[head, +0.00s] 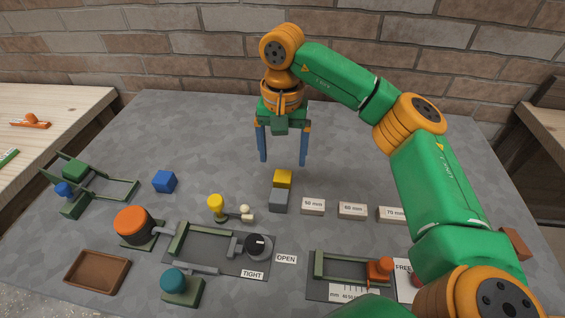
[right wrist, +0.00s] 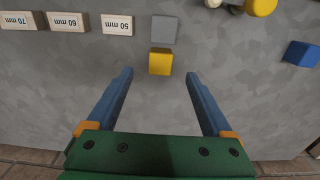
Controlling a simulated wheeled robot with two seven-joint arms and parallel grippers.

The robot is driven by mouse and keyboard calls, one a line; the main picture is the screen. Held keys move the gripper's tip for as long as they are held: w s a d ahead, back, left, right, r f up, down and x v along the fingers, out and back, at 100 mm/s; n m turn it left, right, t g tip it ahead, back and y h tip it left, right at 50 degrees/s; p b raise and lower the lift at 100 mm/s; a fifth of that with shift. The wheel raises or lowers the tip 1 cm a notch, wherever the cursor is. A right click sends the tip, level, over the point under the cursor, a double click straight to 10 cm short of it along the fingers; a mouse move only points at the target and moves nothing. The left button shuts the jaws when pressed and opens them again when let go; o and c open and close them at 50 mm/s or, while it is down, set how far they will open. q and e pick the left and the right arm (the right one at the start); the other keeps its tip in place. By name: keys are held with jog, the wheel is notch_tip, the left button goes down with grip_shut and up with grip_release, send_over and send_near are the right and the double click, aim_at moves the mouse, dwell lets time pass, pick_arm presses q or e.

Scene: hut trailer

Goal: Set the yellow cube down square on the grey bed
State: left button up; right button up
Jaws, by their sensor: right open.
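The yellow cube (head: 283,178) is near the middle of the grey tabletop, at the far end of a grey block (head: 279,199). In the right wrist view the yellow cube (right wrist: 161,63) lies nearer to my fingers than the grey block (right wrist: 164,29). I cannot tell whether the cube rests partly on the block or only stands against it. My right gripper (head: 284,161) points down, open and empty, behind and above the cube. In the right wrist view its two blue fingers (right wrist: 159,73) are apart, with the cube beyond their tips. My left gripper is not in view.
Labelled blocks, including the 50 mm one (head: 313,206), stand to the right. A yellow knob (head: 216,205) and a blue cube (head: 164,181) are to the left. Green-framed fixtures (head: 215,245) and a brown tray (head: 97,270) fill the front. The tabletop behind the cube is clear.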

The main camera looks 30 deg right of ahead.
aim_at(282, 179)
notch_tip(282, 179, down, 7)
jog(key=shift+f+p, duration=0.1)
jog(key=shift+p, duration=0.4)
jog(key=shift+a, duration=0.1)
grip_shut()
